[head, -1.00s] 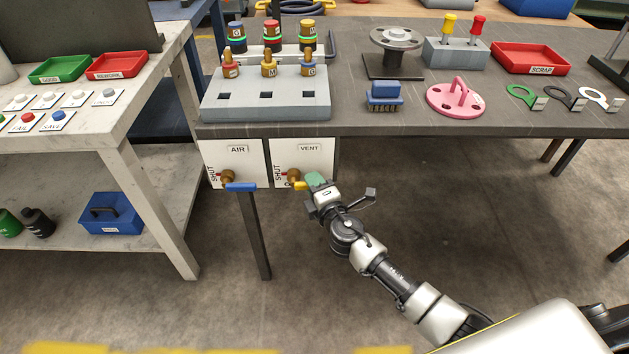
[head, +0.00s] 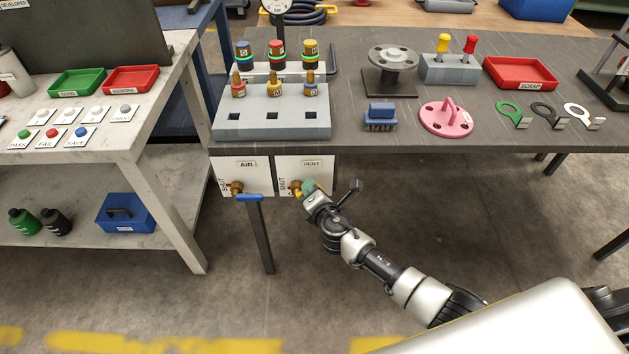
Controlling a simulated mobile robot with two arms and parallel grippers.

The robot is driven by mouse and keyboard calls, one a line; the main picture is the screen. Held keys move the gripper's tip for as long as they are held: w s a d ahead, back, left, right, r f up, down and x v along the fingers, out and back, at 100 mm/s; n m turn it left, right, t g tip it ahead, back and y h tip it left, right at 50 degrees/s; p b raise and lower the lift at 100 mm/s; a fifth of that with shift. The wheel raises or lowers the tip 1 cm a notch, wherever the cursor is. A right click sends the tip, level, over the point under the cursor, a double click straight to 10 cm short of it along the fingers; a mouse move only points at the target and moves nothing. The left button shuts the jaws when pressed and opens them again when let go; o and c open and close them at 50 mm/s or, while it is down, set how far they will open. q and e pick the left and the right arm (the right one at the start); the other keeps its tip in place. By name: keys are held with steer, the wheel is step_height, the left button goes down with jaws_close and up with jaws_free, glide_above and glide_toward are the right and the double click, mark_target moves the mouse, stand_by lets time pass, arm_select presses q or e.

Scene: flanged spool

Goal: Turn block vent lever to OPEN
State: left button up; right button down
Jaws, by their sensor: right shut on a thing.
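The vent panel (head: 317,165) is a white plate labelled VENT under the table's front edge, with SHUT lettering on its left side. Its brass valve (head: 295,186) carries a yellow lever (head: 299,194), mostly hidden by my gripper. The lever's exact angle and any OPEN marking are hidden. My left gripper is not in view.
The air panel (head: 246,177) with a blue lever (head: 250,198) sits just left of the vent panel. A table leg (head: 262,240) stands below it. The grey block (head: 272,122) with brass-topped plugs is on the table above. The floor around my right arm is clear.

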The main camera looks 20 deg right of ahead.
steer(key=n+p, duration=0.1)
steer(key=p, duration=0.1)
steer(key=a+r+n+g+h+p, duration=0.1)
steer(key=p, duration=0.1)
steer(key=r+n+h+p, duration=0.1)
steer(key=n+p, duration=0.1)
steer(key=shift+w+a+r+g+p, duration=0.1)
steer(key=shift+w+a+g+p, duration=0.2)
steer(key=shift+a, duration=0.1)
steer(key=shift+a+n+g+h+p, duration=0.3)
steer(key=shift+a+n+h+p, duration=0.25)
steer(key=shift+n+p, duration=0.3)
steer(key=shift+w+a+n+g+h+p, duration=0.2)
steer(key=shift+a+n+h, duration=0.15)
steer(key=shift+n, duration=0.2)
steer(key=shift+w+a+n+g+h+p, duration=0.1)
steer(key=shift+a+n+h+p, duration=0.15)
steer(key=shift+n, duration=0.25)
steer(key=shift+h, duration=0.25)
steer(key=c, duration=1)
jaws_free()
steer(key=shift+o, duration=0.2)
